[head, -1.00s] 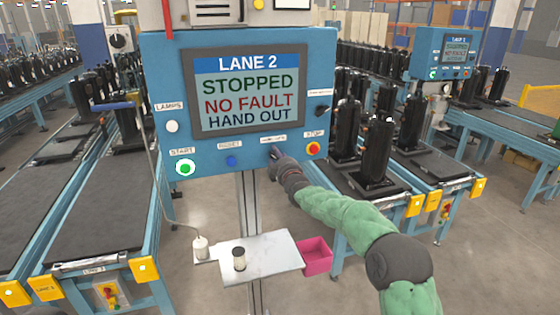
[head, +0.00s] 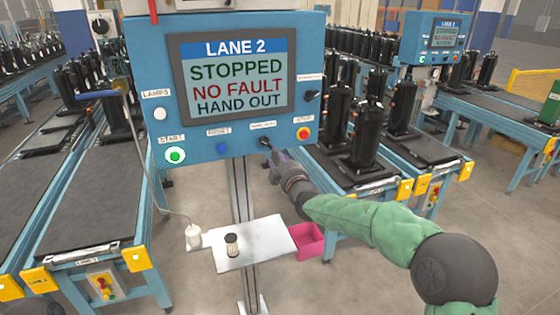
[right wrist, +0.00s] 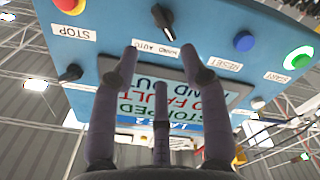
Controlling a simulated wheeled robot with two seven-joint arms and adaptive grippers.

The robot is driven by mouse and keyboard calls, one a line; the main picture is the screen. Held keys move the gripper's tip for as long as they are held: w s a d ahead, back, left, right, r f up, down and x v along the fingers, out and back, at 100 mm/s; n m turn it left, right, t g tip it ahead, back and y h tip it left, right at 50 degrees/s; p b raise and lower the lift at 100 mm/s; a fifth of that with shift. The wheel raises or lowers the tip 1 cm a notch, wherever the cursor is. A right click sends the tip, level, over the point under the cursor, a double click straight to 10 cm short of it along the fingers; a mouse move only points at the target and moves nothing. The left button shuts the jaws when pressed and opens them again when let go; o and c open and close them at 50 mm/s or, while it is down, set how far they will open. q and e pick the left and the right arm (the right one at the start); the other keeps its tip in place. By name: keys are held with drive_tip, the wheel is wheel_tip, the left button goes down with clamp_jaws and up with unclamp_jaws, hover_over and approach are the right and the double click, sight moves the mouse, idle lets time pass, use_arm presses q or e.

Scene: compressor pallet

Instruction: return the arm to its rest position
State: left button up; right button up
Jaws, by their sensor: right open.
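My right arm, in a green sleeve, comes in from the lower right in the head view. Its gripper (head: 272,158) is just below the hand/auto switch (head: 264,141) on the blue control panel (head: 205,155). In the right wrist view the fingers (right wrist: 145,75) are spread and empty, with the black hand/auto switch knob (right wrist: 162,20) beyond their tips, apart from them. The panel screen (head: 236,78) reads LANE 2, STOPPED, NO FAULT, HAND OUT. My left gripper is not in view.
The panel carries a lit green start button (head: 175,155), a blue reset button (head: 222,148) and a red stop button (head: 303,133). Below it are a small shelf (head: 265,240) with a small cylinder and a pink bin (head: 308,242). Conveyors with black compressors stand on both sides.

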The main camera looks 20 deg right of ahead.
drive_tip(key=shift+s, duration=0.3)
drive_tip(key=shift+f, duration=0.15)
